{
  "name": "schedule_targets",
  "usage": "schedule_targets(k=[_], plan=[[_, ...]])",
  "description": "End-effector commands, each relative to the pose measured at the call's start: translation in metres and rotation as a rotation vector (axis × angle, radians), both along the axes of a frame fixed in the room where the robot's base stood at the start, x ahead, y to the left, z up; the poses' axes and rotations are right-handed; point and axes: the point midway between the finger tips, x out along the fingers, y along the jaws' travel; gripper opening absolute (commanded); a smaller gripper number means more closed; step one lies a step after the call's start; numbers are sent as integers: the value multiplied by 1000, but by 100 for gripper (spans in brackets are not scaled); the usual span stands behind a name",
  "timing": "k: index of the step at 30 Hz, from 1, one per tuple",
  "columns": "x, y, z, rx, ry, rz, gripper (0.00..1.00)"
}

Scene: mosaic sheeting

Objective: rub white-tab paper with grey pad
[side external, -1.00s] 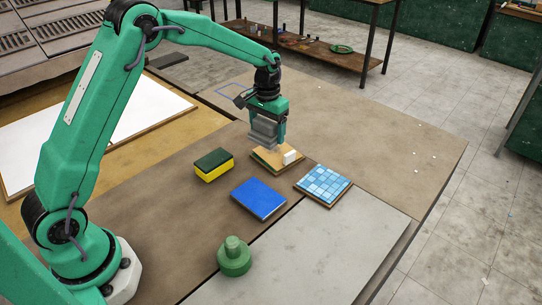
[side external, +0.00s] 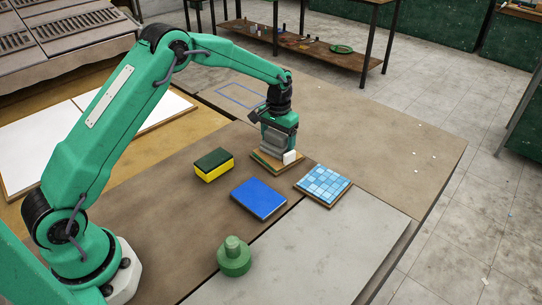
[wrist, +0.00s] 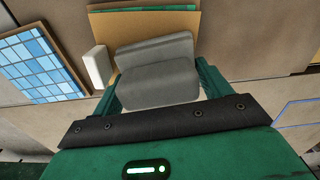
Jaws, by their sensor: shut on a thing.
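The white-tab paper is a tan sheet (side external: 262,163) on a wooden-edged board, with a white block-like tab (side external: 289,157) at its right side. In the wrist view the tan sheet (wrist: 125,28) lies under and beyond the pad, with the tab (wrist: 97,66) on the left and a green tiled strip along its far edge. My gripper (side external: 277,147) is shut on the grey pad (wrist: 158,75), a rounded grey block. The pad is low over the sheet and appears to touch it; its underside is hidden.
A blue tiled board (side external: 324,184) lies just right of the paper. A blue flat pad (side external: 258,199) lies in front, a yellow and dark green sponge (side external: 214,166) to the left, and a green knobbed weight (side external: 234,258) nearer. A blue outlined rectangle (side external: 241,96) behind is empty.

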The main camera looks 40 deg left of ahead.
Motion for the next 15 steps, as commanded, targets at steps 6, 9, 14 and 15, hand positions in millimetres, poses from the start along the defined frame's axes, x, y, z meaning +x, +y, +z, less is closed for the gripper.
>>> schedule_targets(k=[6, 9, 14, 15], plan=[[14, -2, 0, 0, 0, 0, 59], [18, -2, 0, 0, 0, 0, 59], [26, -3, -1, 0, 0, 0, 59], [28, -3, -1, 0, 0, 0, 59]])
